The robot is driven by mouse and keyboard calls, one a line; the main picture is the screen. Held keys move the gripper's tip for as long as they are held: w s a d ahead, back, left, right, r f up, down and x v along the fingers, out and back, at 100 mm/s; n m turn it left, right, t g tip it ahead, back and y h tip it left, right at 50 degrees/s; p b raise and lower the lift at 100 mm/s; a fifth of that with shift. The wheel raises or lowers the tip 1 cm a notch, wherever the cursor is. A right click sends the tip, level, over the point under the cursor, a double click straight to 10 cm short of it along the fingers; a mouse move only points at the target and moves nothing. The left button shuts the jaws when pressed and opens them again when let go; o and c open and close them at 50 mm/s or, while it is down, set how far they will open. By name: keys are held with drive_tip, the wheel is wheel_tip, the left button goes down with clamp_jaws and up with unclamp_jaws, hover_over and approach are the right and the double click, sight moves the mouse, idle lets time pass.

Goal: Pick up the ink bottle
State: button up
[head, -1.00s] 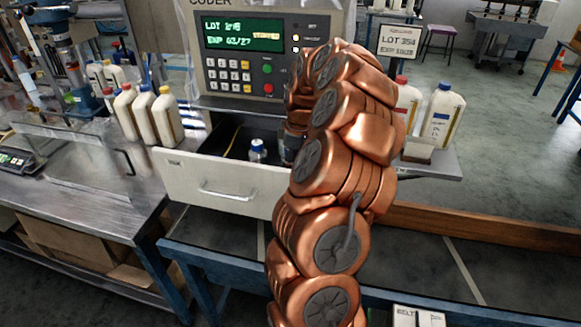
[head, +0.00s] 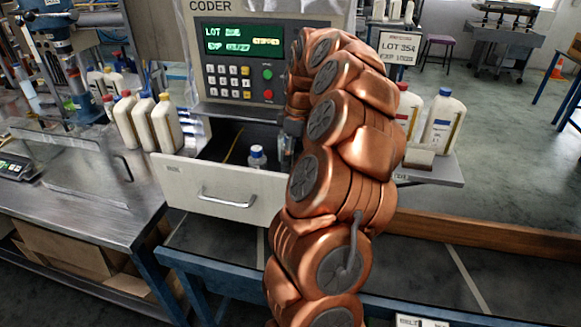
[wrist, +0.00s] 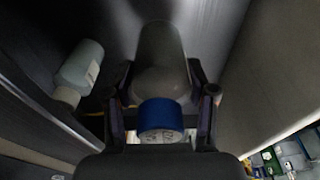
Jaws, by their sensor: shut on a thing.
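In the wrist view a bottle with a blue cap (wrist: 165,114) and a grey body (wrist: 160,55) is between the two fingers of my gripper (wrist: 160,100). The fingers are shut on it. Its label cannot be read. In the head view my gripper (head: 291,133) is at the open drawer (head: 228,199), mostly hidden behind my copper arm, and the held bottle is hidden there. A small bottle with a blue-and-white top (head: 257,158) stands in the drawer, left of my gripper. A pale bottle (wrist: 80,66) with a white cap shows left of my gripper in the wrist view.
The coder (head: 240,75) stands above the drawer. White jugs (head: 165,125) stand left of it, and another blue-capped jug (head: 442,120) stands on a side shelf at right. A metal bench (head: 85,210) is at left. Drawer walls are close around my gripper.

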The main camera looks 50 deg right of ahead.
wheel_tip(320, 180, up, 12)
drive_tip(key=shift+r+b, duration=0.1)
drive_tip(key=shift+b, duration=0.95)
